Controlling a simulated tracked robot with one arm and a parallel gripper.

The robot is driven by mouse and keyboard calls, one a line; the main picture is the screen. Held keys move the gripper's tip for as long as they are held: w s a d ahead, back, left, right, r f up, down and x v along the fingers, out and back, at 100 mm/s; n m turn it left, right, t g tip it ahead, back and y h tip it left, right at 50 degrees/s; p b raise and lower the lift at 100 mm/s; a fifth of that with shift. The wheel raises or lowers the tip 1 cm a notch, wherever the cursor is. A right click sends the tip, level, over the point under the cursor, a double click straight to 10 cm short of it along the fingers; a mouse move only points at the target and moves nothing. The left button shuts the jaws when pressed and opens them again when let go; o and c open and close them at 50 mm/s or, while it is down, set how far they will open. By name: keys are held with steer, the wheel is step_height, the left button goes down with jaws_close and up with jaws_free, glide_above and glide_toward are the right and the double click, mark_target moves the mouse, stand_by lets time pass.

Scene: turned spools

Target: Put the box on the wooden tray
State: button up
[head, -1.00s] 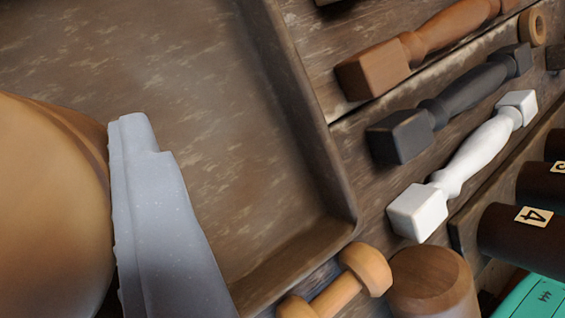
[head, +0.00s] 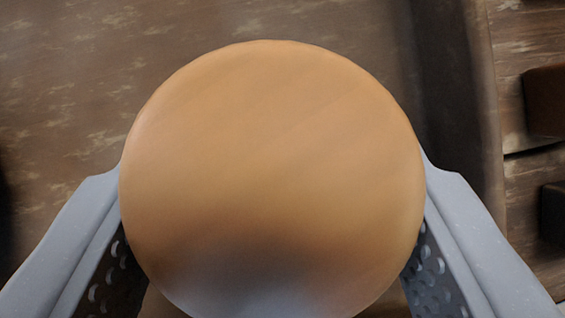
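The box (head: 270,125) is a round, smooth, light-brown wooden piece that fills the middle of the head view. My gripper (head: 272,175) has one grey finger on each side of it, and both fingers meet its sides, so it is shut on the box. The box's lower edge is shaded. The wooden tray (head: 455,110) lies behind and below the box, with its worn brown floor at the left and top and its raised rim at the right. The box hides much of the tray floor, and I cannot tell the gap between them.
Right of the tray rim is a worn plank surface (head: 520,55). A dark brown block end (head: 546,102) and a black one (head: 553,212) show at the right edge. The tray floor seen at upper left is bare.

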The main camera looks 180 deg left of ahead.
steer(key=o, duration=1)
steer(key=shift+o, duration=0.2)
steer(key=v, duration=1.2)
steer(key=shift+p, duration=0.35)
steer(key=shift+r, duration=0.1)
